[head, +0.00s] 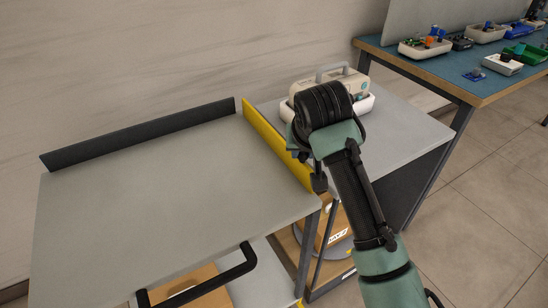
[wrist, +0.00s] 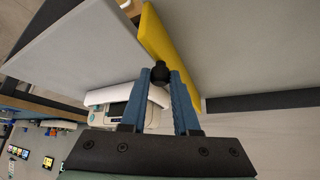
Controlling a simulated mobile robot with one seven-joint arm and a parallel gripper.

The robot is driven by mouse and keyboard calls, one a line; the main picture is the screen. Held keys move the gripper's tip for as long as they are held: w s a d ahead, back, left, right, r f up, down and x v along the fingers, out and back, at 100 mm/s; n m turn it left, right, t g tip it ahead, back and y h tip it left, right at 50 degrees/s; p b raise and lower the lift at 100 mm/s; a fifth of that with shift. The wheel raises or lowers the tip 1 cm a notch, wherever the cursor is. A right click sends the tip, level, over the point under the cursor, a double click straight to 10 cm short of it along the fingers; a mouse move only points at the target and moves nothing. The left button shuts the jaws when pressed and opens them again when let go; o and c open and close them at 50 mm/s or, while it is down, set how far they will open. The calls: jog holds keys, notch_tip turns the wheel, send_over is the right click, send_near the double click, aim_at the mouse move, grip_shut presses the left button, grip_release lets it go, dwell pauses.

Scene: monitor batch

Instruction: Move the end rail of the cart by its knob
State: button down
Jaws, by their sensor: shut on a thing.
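The cart (head: 150,190) has a flat grey top and stands at the left in the head view. Its yellow end rail (head: 262,130) stands upright along the right edge of the top. The rail also shows in the wrist view (wrist: 160,38). The black round knob (wrist: 160,73) sits on the rail's outer side, between the tips of my gripper's blue fingers. My gripper (wrist: 160,80) is shut on the knob. In the head view my wrist and arm cover the knob and most of my gripper (head: 297,152).
A grey-topped table (head: 405,130) stands close against the rail side. It carries a white device (head: 345,87) with a handle in a white tray, right behind my wrist. A dark rail (head: 140,133) lines the cart's back edge. A blue bench (head: 480,85) with several trays is at the upper right.

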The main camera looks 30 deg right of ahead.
jog(key=shift+r+p, duration=0.4)
jog(key=c, duration=0.6)
grip_release()
jog(key=shift+f, duration=0.1)
jog(key=p+v, duration=0.3)
jog(key=v, duration=1)
jog(key=shift+s, duration=0.1)
